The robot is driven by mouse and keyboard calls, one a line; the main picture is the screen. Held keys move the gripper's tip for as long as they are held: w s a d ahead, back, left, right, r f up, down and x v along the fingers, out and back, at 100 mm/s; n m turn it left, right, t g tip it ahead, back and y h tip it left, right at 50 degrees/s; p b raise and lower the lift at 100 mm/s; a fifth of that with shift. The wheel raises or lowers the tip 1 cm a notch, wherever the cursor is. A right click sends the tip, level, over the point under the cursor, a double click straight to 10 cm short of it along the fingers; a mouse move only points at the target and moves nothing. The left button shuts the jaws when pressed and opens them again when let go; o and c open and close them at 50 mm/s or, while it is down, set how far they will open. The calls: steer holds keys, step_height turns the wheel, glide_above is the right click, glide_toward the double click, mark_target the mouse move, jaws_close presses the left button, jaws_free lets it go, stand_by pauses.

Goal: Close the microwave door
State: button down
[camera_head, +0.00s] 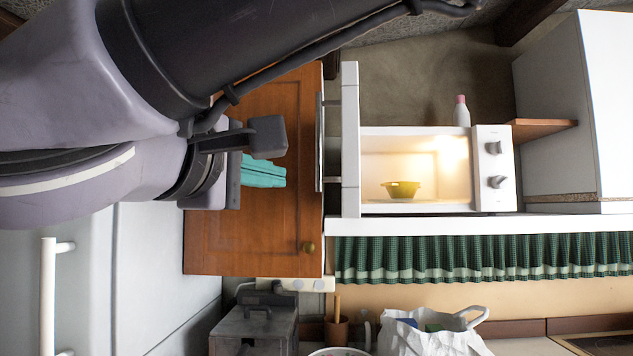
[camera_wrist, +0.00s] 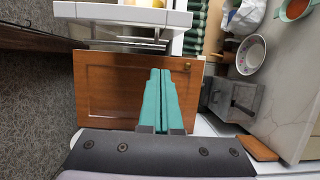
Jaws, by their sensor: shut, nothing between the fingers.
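The white microwave (camera_head: 493,170) stands on a white shelf with its lit inside showing. Its door (camera_head: 350,140) is open and seen nearly edge-on at the left of the opening, with a metal handle (camera_head: 320,140) on its left side. In the wrist view the door (camera_wrist: 120,14) lies across the top, with the handle (camera_wrist: 125,42) below it. My gripper (camera_head: 284,176) is left of the handle and apart from it. Its teal fingers (camera_wrist: 160,72) are shut with nothing between them and point towards the door side. A yellow bowl (camera_head: 401,190) sits inside the microwave.
A brown wooden cabinet door (camera_head: 265,235) with a knob is behind my gripper. A white bottle with a pink cap (camera_head: 461,112) stands by the microwave. A green checked curtain (camera_head: 480,258) hangs below the shelf. A grey box (camera_head: 255,325) and white bag (camera_head: 430,335) are lower down.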

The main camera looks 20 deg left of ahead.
glide_toward(327, 180)
steer(key=w+a, duration=0.2)
steer(key=w, duration=0.3)
steer(key=d, duration=0.2)
steer(key=shift+w+d+f, duration=0.25)
steer(key=shift+w+d, duration=0.1)
steer(key=shift+w, duration=0.05)
steer(key=shift+w+d, duration=0.1)
steer(key=shift+d, duration=0.35)
